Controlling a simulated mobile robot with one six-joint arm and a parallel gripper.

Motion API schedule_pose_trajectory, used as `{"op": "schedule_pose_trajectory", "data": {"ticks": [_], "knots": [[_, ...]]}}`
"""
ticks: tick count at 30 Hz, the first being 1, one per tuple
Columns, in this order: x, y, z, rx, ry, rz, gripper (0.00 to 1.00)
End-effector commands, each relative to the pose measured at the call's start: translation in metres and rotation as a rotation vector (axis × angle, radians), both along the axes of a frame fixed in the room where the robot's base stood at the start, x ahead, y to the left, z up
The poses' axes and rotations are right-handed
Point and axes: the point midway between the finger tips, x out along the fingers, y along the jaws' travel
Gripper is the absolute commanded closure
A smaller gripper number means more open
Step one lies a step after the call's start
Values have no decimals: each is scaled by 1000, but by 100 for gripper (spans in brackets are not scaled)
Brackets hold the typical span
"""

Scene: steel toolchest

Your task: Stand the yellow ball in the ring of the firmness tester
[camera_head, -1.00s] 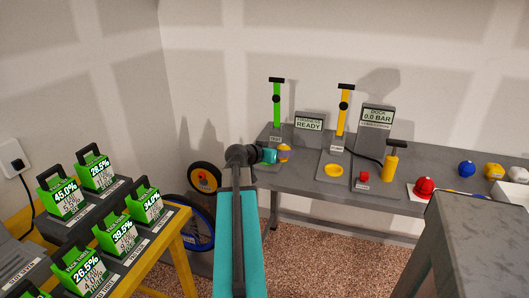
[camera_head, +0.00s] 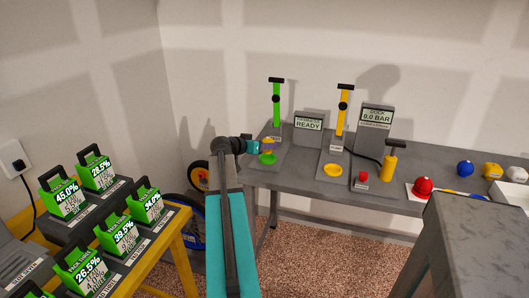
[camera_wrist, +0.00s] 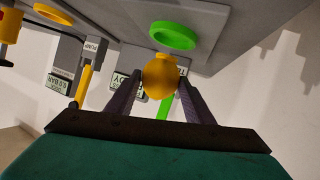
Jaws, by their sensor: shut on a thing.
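The yellow ball (camera_wrist: 160,76) is between the two fingers of my gripper (camera_wrist: 160,92) in the wrist view, with a small knob on one side. In the head view, my gripper (camera_head: 262,147) holds the ball (camera_head: 267,148) in the air by the firmness tester. The tester has a green post (camera_head: 277,105), a display reading READY (camera_head: 308,123) and a green ring (camera_head: 267,158) on its base. The ring is empty and also shows in the wrist view (camera_wrist: 175,36). The ball appears just above the ring in the head view; the exact gap is unclear.
To the right stand a yellow-post pump (camera_head: 343,110) with a yellow ring (camera_head: 333,170), a dock display (camera_head: 376,117), a red button (camera_head: 362,178) and a yellow cylinder (camera_head: 389,163). Red and blue balls lie further right. A battery rack (camera_head: 120,235) fills the left.

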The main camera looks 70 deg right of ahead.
Motion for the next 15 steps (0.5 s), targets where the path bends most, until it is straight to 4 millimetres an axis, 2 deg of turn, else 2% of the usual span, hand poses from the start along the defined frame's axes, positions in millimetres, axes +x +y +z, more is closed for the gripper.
{"op": "schedule_pose_trajectory", "data": {"ticks": [8,15], "knots": [[0,0,-2,0,1,0,75],[0,0,-21,1,1,2,75]]}}
